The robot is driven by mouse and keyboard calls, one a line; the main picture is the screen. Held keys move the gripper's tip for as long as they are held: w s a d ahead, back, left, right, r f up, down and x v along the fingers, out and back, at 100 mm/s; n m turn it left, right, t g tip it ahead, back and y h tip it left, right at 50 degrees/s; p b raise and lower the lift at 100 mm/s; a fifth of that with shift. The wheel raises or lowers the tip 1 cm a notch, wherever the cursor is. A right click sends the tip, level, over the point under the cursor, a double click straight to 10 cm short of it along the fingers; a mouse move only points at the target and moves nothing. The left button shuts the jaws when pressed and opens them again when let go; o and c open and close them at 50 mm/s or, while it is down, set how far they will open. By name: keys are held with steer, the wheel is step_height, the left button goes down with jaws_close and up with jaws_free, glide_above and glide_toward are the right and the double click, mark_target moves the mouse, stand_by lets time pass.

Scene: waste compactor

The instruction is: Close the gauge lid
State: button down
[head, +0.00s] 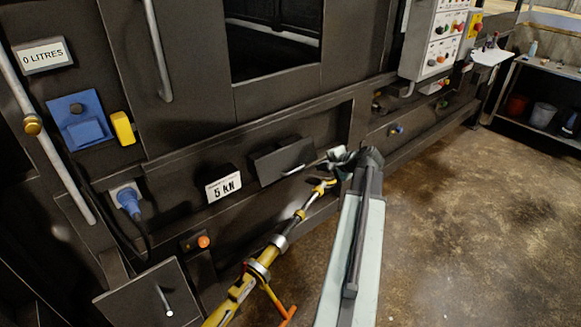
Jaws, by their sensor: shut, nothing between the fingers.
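No gauge face shows. My gripper (329,163) is shut and empty, just right of this lid's handle. It looks close to the lid, but I cannot tell whether they touch. My arm's end partly hides the gripper.
A yellow rod-like tool (245,287) with an orange lever slants up below the lid. Another dark flap with a handle (148,303) is at lower left. A control box (437,40) is at upper right. The brown floor (470,220) at right is clear.

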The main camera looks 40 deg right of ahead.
steer(key=b, duration=0.8)
glide_toward(291, 161)
step_height(291, 161, down, 5)
steer(key=a, duration=0.1)
steer(key=shift+w, duration=0.5)
steer(key=shift+a, duration=0.1)
